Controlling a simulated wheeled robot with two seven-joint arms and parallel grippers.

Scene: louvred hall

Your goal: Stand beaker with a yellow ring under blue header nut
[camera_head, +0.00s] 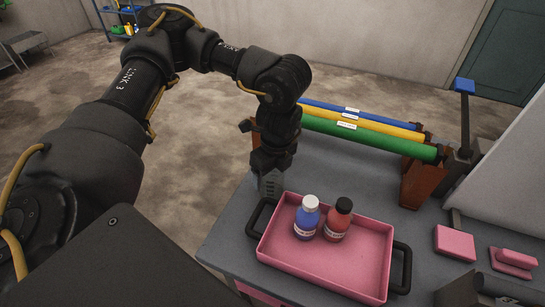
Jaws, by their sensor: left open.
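No beaker with a yellow ring shows in the head view. I cannot make out a header nut; a blue pipe (340,107) lies at the back of a rack, beside a yellow pipe (375,123) and a green pipe (370,134), each with a white label too small to read. My left gripper (270,184) is open and points down over the bench, just behind the left end of the pink tray. Nothing shows between its fingers. My left arm hides the left ends of the pipes. My right gripper does not show.
The pink tray (322,272) with black handles holds a blue bottle (307,219) with a white cap and a red bottle (337,222) with a black cap. Pink blocks (455,243) lie to the right. A dark post with a blue top (465,85) stands behind. The grey bench (345,173) is clear between tray and rack.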

